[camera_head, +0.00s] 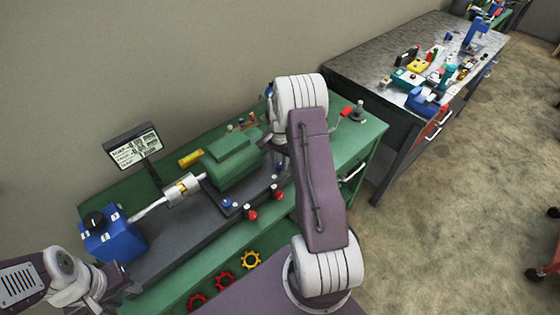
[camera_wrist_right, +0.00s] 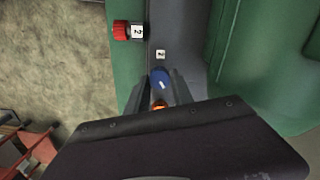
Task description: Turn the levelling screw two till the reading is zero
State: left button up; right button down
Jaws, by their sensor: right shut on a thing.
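In the right wrist view, a blue knob (camera_wrist_right: 160,79) with a white mark stands between the fingers of my right gripper (camera_wrist_right: 164,92), which is shut on it. An orange part (camera_wrist_right: 158,105) shows just below it. A white tag (camera_wrist_right: 160,53) with a 2 lies on the dark base beside it. A red knob (camera_wrist_right: 121,31) with a 2 label is to its left. The readout panel (camera_head: 134,150) stands at the back in the head view; I cannot read its figures surely. My left gripper (camera_head: 112,286) is low at the left, its fingers unclear.
A green pump or motor (camera_head: 232,160) sits on the grey base, joined by a silver shaft coupling (camera_head: 183,190) to a blue block (camera_head: 112,243). Red and yellow gears (camera_head: 224,283) are at the bench front. A second bench (camera_head: 360,62) with tools stands beyond; floor (camera_head: 430,220) lies clear between.

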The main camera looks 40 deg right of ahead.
aim_at(280, 165)
jog(key=shift+d+r+m, duration=0.1)
jog(key=shift+m, duration=1.8)
jog(key=shift+p, duration=0.3)
jog(key=c, duration=1.1)
grip_release()
notch_tip(280, 165, up, 9)
jog(key=b, duration=0.1)
